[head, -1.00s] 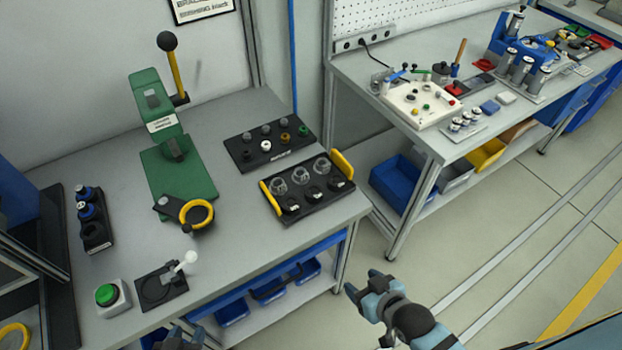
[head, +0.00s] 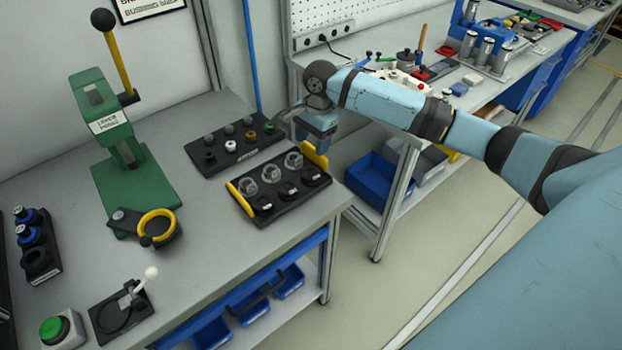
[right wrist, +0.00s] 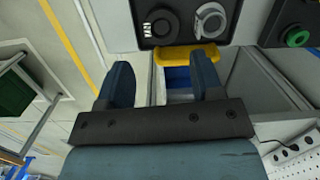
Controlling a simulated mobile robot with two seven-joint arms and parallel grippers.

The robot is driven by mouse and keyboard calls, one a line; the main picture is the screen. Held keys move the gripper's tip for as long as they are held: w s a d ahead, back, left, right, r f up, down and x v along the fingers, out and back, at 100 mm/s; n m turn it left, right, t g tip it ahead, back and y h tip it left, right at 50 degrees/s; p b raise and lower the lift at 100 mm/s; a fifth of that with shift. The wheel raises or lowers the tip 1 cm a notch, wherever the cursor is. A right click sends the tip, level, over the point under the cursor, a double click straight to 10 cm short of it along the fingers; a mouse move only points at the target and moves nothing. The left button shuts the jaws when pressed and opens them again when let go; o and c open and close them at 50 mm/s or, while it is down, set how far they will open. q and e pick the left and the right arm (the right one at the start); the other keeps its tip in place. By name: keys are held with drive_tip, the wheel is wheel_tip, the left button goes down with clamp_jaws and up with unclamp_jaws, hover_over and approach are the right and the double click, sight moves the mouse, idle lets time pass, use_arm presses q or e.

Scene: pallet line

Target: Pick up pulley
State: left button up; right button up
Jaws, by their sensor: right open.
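No part is marked as the pulley, and I cannot tell for certain which one it is. Small round parts in black, white, orange and green (head: 269,128) sit on the rear black tray (head: 190,150). My right gripper (head: 312,142) is over the right end of these trays, near the yellow handle. In the right wrist view its fingers (right wrist: 163,80) are apart and empty, below the yellow handle (right wrist: 187,54). My left gripper is out of view.
A green lever press (head: 140,185) stands left of the trays. A small lever fixture (head: 120,310) and a green button (head: 55,330) are at the front left. The bench in front of the trays is clear.

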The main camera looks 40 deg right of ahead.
sight(311, 174)
drive_tip(key=shift+m, duration=0.6)
drive_tip(key=f, duration=1.2)
drive_tip(key=shift+w, duration=0.2)
drive_tip(key=c, duration=0.6)
